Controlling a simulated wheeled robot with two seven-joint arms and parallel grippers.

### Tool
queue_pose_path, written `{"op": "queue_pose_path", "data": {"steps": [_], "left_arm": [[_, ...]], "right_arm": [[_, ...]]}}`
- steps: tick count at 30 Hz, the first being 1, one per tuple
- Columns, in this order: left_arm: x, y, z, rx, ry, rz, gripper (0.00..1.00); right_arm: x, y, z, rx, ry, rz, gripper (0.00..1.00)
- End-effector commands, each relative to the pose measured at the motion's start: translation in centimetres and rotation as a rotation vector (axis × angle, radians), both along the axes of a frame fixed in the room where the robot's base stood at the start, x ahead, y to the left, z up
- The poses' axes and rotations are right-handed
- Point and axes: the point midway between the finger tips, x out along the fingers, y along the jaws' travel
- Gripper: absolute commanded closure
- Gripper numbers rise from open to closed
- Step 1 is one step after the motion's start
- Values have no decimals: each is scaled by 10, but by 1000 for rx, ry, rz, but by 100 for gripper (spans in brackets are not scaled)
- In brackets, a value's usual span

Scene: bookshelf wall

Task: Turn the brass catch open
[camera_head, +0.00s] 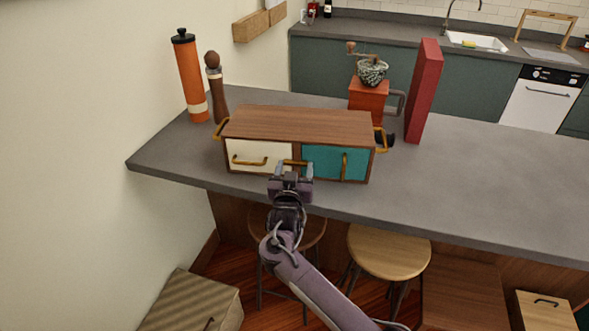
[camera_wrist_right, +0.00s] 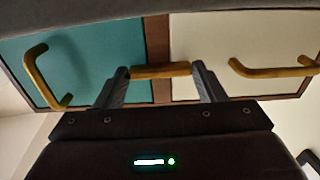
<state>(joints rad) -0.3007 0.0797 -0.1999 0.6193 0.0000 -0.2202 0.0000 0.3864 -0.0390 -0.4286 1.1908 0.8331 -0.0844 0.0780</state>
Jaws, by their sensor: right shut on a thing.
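A small wooden cabinet (camera_head: 300,119) stands on the grey counter, with a cream door (camera_head: 245,149) on the left and a teal door (camera_head: 322,155) on the right. The brass catch (camera_head: 295,162) lies level across the post between the doors. It also shows in the right wrist view (camera_wrist_right: 161,71), where the picture is turned over and teal is on the left. My right gripper (camera_head: 294,172) is at the cabinet front, its fingers (camera_wrist_right: 163,82) shut on the two ends of the catch. Both doors look closed. My left gripper is out of view.
An orange cylinder (camera_head: 189,80) and a brown mill (camera_head: 216,88) stand behind left. A red coffee grinder (camera_head: 368,98) and a tall red block (camera_head: 423,91) stand behind right. Brass handles stick out from doors and cabinet sides. The counter (camera_head: 490,185) is clear at right; stools (camera_head: 388,252) stand below.

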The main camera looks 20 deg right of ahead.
Motion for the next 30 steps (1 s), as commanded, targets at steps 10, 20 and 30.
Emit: {"op": "queue_pose_path", "data": {"steps": [10,20,30], "left_arm": [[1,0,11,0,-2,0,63],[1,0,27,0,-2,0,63],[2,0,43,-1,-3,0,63]], "right_arm": [[0,0,1,-155,72,0,59],[0,0,2,-434,198,0,59],[0,0,2,-729,331,0,59]]}}
